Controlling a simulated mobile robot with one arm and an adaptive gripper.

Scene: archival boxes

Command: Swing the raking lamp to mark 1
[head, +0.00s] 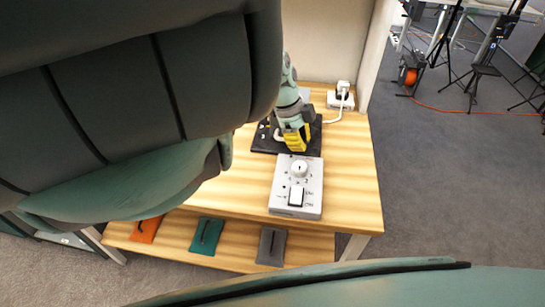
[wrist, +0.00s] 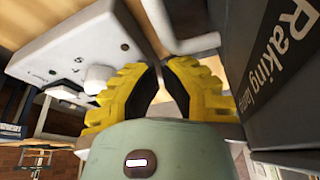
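The raking lamp's black base plate (head: 262,146) lies on the wooden desk, with a mark 3 at its left. In the wrist view the dark plate (wrist: 285,95) carries the words "Raking lamp". My gripper (head: 294,146) is over the plate and hides much of it, including mark 1.
A grey control box (head: 310,200) with a round knob (head: 299,169) and a rocker switch (head: 296,196) stands in front of the plate. A power strip (head: 341,98) with a plug is behind, to the right. Orange, green and grey folders lie on the lower shelf. The desk's right side is clear.

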